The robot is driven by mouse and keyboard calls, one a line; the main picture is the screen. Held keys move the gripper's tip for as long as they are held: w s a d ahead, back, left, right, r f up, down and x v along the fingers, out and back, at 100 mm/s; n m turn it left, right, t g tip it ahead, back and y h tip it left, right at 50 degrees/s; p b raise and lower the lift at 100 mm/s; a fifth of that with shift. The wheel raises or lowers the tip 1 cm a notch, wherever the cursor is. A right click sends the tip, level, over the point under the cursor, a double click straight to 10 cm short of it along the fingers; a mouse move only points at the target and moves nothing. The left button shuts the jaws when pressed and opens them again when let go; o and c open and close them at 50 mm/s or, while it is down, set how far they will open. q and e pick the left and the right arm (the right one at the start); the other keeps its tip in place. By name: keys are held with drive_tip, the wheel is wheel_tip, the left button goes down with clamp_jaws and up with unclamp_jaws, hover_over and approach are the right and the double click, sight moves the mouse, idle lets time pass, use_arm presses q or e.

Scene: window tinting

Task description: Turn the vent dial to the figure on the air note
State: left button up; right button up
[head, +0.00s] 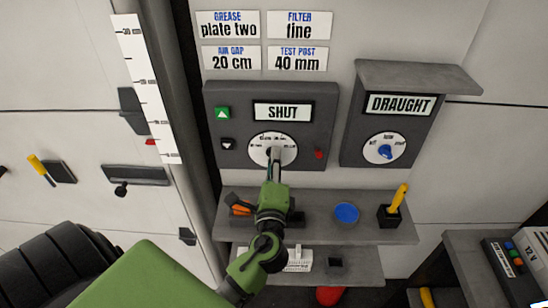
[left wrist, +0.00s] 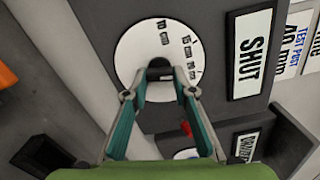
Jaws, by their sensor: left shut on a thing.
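The vent dial (head: 257,148) is a round white plate on a dark grey panel under a sign reading SHUT. It also shows in the left wrist view (left wrist: 133,62), with small dark figures along its rim, too small to read surely. My left gripper (head: 274,162) is at the dial's middle, its fingers closed on the dark knob (left wrist: 159,63). The fingers hide part of the knob and the pointer's setting is unclear. The air note (head: 231,58) is a white card reading "AIR GAP 20 cm", above the panel. My right gripper is not in view.
Other notes hang beside the air note. A draught box (head: 394,119) with a blue-knobbed dial stands at right. The panel has a green button (head: 222,113) and a red one (head: 319,153). Below, a shelf (head: 385,232) holds a blue disc (head: 346,213) and a yellow-handled tool (head: 399,197).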

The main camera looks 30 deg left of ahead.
use_arm(q)
drive_tip(key=shift+a+r+m+p, duration=0.1)
drive_tip(key=shift+r+m+p, duration=0.2)
drive_tip(key=shift+m, duration=0.5)
drive_tip(key=shift+f, duration=0.15)
drive_tip(key=o, duration=1.1)
drive_tip(key=shift+w+f, duration=0.15)
drive_tip(key=v, duration=1.2)
drive_tip(key=shift+a, duration=0.1)
